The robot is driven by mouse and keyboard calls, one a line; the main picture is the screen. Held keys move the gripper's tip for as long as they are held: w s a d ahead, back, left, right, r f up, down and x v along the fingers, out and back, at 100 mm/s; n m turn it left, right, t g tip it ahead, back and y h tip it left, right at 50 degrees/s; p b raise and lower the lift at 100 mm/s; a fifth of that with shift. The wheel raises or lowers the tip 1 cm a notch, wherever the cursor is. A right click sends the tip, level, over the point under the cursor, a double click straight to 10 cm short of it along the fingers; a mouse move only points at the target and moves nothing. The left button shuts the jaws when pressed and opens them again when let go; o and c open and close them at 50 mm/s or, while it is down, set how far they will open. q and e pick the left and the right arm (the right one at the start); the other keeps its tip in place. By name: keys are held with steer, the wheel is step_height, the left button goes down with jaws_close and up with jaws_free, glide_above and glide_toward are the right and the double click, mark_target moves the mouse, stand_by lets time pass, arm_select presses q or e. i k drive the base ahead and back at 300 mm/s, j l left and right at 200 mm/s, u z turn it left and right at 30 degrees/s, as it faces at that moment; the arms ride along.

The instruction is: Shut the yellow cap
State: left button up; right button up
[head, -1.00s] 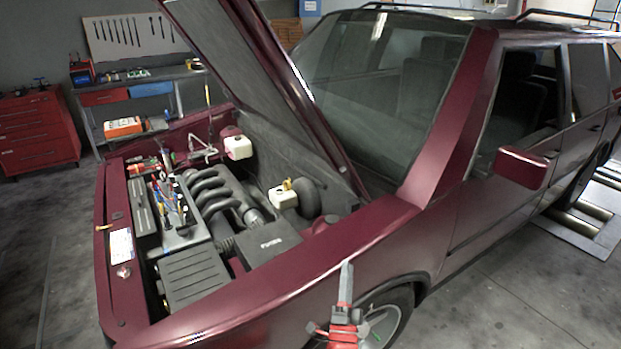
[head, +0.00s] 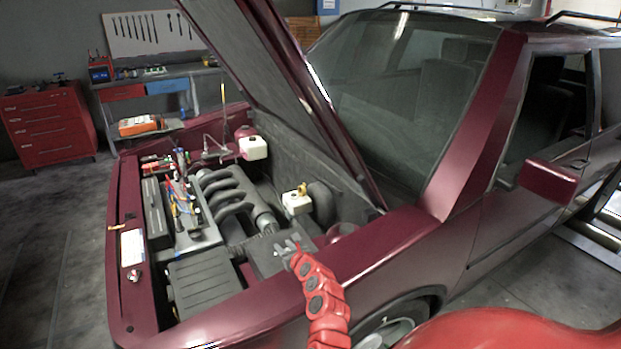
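The yellow cap (head: 302,187) is on top of a small white reservoir (head: 297,204) in the engine bay, near the base of the raised hood. It seems to stick up from the reservoir, but it is too small to tell how far it is tilted. My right gripper (head: 286,246) is over the black engine cover, in front of and below the reservoir in the picture, apart from the cap. Its grey fingers are small, and I cannot tell whether they are apart; nothing shows between them. My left gripper is not in view.
The raised hood (head: 275,90) slants over the bay behind the reservoir. Another white reservoir (head: 253,148) stands farther back. Several tools (head: 180,195) lie on the engine's left side.

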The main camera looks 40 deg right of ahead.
mark_target(302, 190)
steer(key=i+l, duration=0.15)
steer(key=l, duration=0.25)
steer(key=i+l, duration=0.15)
steer(key=l, duration=0.25)
steer(key=i+l, duration=0.15)
steer(key=l, duration=0.25)
steer(key=i+l, duration=0.2)
steer(key=l, duration=0.2)
